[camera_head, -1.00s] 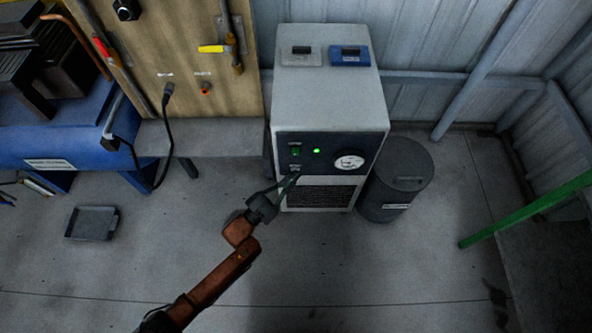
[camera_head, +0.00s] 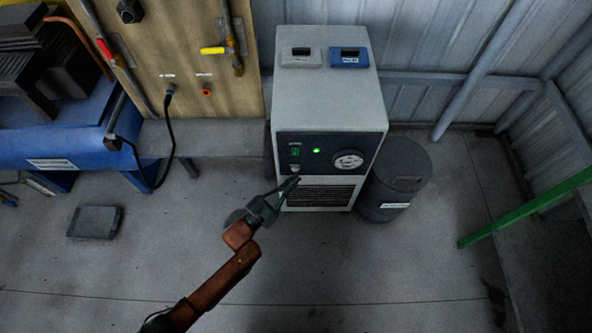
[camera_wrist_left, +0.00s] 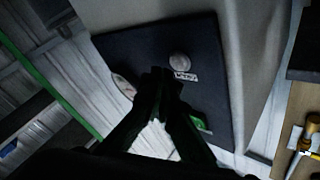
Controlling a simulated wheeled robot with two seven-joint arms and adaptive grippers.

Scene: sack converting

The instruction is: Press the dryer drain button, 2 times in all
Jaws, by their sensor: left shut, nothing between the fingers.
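The dryer (camera_head: 325,95) is a pale box with a dark front panel (camera_head: 329,145). On the panel are a green switch, a lit green lamp (camera_head: 317,151) and a round gauge (camera_head: 348,160). A round grey button (camera_wrist_left: 180,62) with a small white label (camera_wrist_left: 185,76) shows in the left wrist view; I take it to be the drain button. My left gripper (camera_head: 297,179) is shut and empty, its tips at the panel's lower left edge. In the wrist view the tips (camera_wrist_left: 163,76) appear just beside the button and label, with no clear contact. My right gripper is not in view.
A dark bin (camera_head: 396,180) stands right of the dryer. A dark tray (camera_head: 95,222) lies on the floor. A green rail (camera_head: 525,207) is at right.

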